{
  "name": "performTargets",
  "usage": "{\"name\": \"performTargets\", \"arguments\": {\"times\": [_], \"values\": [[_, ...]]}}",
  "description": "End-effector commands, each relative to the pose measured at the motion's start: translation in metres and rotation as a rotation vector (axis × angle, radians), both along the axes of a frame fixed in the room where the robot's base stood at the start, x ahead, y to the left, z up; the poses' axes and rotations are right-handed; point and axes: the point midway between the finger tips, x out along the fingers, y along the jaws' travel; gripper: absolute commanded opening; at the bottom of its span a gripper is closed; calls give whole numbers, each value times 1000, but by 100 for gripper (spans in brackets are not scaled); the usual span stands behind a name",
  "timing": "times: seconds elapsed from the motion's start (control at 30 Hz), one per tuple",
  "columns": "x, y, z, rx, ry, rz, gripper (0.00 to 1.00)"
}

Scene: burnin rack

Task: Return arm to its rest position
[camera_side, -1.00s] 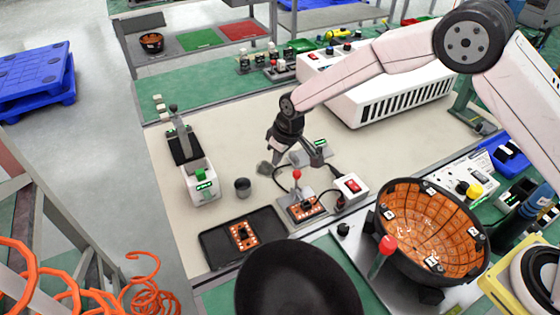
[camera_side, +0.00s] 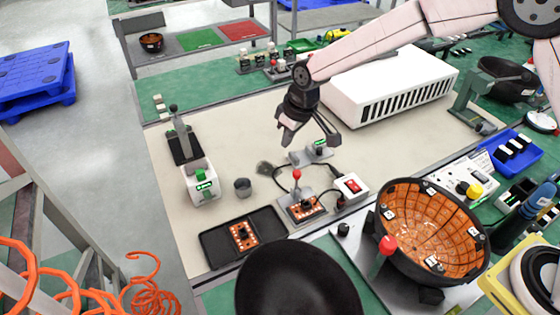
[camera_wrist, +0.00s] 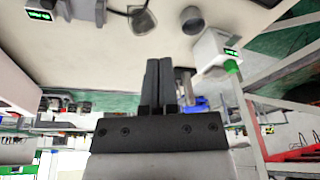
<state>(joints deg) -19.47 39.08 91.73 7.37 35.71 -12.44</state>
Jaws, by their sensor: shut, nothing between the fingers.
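My gripper (camera_side: 289,136) hangs above the beige mat (camera_side: 225,130) in the side view, apart from everything on it. In the wrist view its two dark fingers (camera_wrist: 160,82) lie together with nothing between them. A small fixture with a red-knobbed lever (camera_side: 297,176) stands in front of it and holds an orange board (camera_side: 304,209). Another orange board (camera_side: 243,236) lies in a black tray (camera_side: 270,222) at the front of the mat. A white box with a red switch (camera_side: 352,187) stands right of the fixture.
A white vented housing (camera_side: 390,85) stands behind and right of my gripper. A white device with a green display (camera_side: 201,181) and a grey cup (camera_side: 242,187) are at left. A round orange-lined bowl (camera_side: 430,225) stands front right.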

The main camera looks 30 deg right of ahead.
Motion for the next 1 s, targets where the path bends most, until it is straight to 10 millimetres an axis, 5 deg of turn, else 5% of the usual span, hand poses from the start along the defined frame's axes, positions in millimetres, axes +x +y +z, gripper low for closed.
{"name": "performTargets", "arguments": {"times": [0.57,0.77,1.0], "values": [[-10,-12,11,-2,0,-20,0],[-29,-45,19,-10,-1,-85,0],[-75,-100,27,-26,0,-199,0]]}}
